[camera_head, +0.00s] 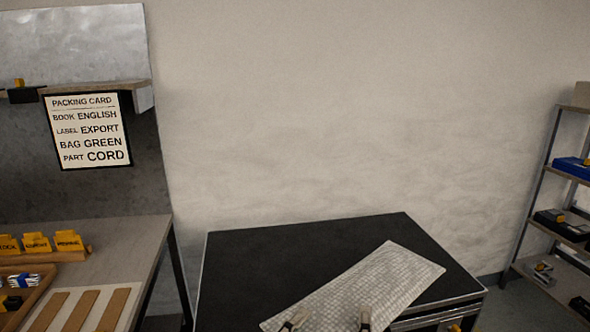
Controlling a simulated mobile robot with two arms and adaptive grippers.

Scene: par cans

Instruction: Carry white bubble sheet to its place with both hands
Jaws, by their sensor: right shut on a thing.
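The white bubble sheet (375,280) is a pale, dimpled flat rectangle. It lies slanted over the black table top (290,245), its far corner pointing up and right. Its near edge runs out of the picture at the bottom, so I cannot tell whether it rests on the table or is held just above it. My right gripper (366,318) is shut on the sheet near its lower edge; only its tip shows. What seems to be my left gripper (294,321) shows as a small tip at the sheet's lower left; its jaws are too cut off to judge.
A shelf rack (535,210) with boxes stands at the right. The black table's back left is bare.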

